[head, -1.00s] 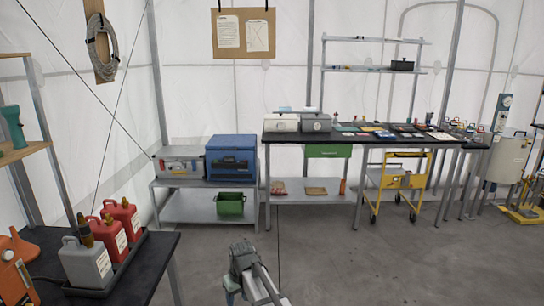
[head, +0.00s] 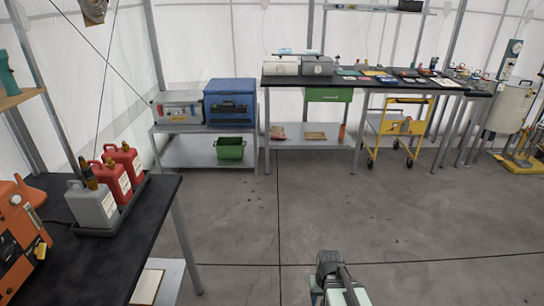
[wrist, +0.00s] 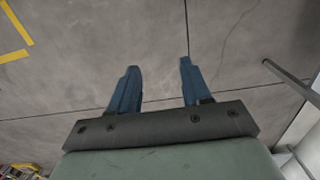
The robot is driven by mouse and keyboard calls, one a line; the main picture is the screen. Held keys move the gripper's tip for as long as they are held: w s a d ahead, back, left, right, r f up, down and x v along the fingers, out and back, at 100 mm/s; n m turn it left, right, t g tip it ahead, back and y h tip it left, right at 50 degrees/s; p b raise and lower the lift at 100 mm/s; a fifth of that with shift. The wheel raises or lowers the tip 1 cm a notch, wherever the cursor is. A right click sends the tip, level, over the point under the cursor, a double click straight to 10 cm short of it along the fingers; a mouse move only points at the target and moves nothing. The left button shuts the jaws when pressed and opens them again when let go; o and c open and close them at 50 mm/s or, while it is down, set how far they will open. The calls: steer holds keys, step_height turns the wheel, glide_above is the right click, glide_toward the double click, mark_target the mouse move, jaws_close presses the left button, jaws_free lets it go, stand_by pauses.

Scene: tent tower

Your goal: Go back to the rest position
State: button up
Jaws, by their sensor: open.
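My gripper (wrist: 158,85) shows in the wrist view with its two blue fingers spread apart. Nothing is between them, and only the grey concrete floor lies beyond. In the head view, part of my arm shows at the bottom edge, right of the middle, above bare floor. The fingers cannot be made out there.
A black table (head: 110,245) at the left holds red and grey jugs (head: 120,178) in a tray and an orange device (head: 18,235). A long black bench (head: 375,82), a blue box (head: 230,101) and a yellow cart (head: 400,127) stand at the back. The middle floor is clear.

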steer(key=s+f+g, duration=0.3)
steer(key=s+f, duration=0.6)
steer(key=s, duration=0.5)
steer(key=s+f+g, duration=0.3)
steer(key=s+f, duration=0.6)
steer(key=s, duration=0.5)
steer(key=shift+f, duration=0.1)
stand_by(2.5)
